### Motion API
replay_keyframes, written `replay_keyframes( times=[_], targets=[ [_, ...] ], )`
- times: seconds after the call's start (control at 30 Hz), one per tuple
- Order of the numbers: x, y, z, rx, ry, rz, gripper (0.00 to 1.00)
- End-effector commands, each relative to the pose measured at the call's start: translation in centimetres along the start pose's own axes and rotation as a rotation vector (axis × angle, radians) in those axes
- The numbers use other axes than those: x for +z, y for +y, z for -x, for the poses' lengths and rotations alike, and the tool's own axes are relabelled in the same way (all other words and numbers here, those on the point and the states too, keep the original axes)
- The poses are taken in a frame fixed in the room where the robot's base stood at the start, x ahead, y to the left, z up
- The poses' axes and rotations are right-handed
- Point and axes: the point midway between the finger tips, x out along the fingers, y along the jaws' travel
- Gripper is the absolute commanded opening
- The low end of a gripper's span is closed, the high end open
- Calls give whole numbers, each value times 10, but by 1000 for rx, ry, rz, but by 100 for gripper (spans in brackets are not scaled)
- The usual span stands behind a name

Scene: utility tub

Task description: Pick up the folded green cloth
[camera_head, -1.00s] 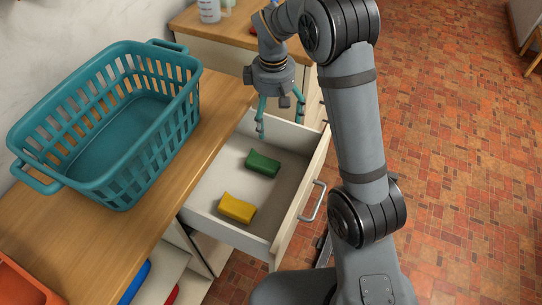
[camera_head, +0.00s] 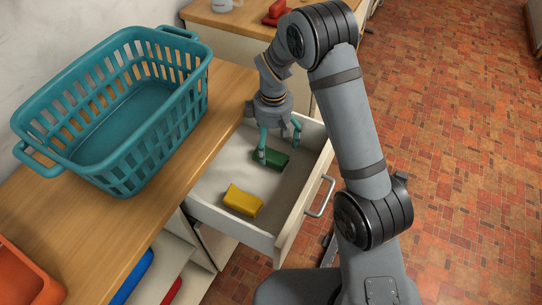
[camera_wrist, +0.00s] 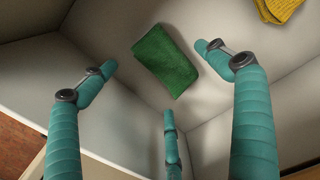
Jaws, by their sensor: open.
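The folded green cloth (camera_head: 270,158) lies on the floor of the open drawer (camera_head: 222,219), toward its far end. My gripper (camera_head: 277,150) is open and empty, reaching down into the drawer above the cloth; one finger hides part of the cloth in the head view. In the wrist view, the cloth (camera_wrist: 164,61) lies beyond the teal fingertips (camera_wrist: 157,75), between the two side fingers, and a third finger points at it from below. No finger visibly grips it.
A folded yellow cloth (camera_head: 243,201) lies in the nearer part of the drawer. The drawer walls stand close around my gripper. An empty teal basket (camera_head: 160,143) stands on the wooden counter at left. A red object (camera_head: 275,10) is on the far counter.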

Motion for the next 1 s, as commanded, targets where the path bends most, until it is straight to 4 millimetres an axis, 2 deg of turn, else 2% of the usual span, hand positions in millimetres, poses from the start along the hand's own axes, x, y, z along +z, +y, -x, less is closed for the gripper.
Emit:
replay_keyframes(
  times=[0.03,0.2,0.5,1.0],
  targets=[
    [1,-1,-11,-3,-3,0,89],
    [0,0,-31,-1,-1,0,89],
    [0,0,-35,0,0,0,89],
    [0,0,-34,0,0,0,59]
  ],
)
